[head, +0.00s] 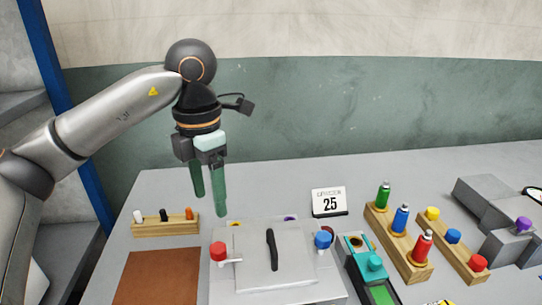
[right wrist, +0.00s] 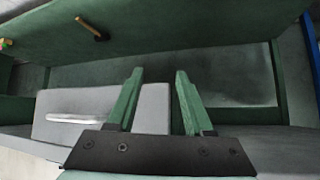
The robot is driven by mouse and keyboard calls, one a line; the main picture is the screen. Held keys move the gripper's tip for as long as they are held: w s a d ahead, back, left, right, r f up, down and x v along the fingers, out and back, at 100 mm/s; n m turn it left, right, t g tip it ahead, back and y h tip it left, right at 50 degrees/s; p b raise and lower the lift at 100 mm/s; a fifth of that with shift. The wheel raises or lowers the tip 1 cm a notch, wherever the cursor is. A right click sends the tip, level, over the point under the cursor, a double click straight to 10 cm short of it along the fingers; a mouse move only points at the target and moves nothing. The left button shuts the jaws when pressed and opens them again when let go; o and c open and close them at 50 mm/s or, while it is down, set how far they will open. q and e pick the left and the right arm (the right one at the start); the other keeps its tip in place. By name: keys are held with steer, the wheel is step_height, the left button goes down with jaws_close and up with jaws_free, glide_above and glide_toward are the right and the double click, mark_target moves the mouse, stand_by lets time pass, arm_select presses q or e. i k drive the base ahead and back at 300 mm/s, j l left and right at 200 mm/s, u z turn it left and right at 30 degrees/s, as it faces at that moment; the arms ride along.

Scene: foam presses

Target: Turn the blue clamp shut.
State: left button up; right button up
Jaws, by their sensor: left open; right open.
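The blue clamp (head: 323,240) has a round blue knob and sits at the right edge of a grey press plate (head: 252,266) in the head view. How far it is turned is too small to tell. A red clamp (head: 218,251) with a short pale lever sits at the plate's left edge. A black handle (head: 272,250) stands on the plate. My left gripper (head: 210,203) is open and empty, pointing down behind and left of the plate, well apart from the blue clamp. My right gripper (right wrist: 157,72) is open and empty in the right wrist view, with no clamp visible there.
A white sign reading 25 (head: 329,201) stands behind the blue clamp. A teal-topped fixture (head: 354,250) stands close to its right. Wooden racks with coloured bottles (head: 401,219) and knobs are farther right. A small peg rack (head: 166,229) and brown mat (head: 155,280) lie left.

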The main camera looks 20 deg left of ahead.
mark_target(323, 239)
steer(key=k+l, duration=0.85)
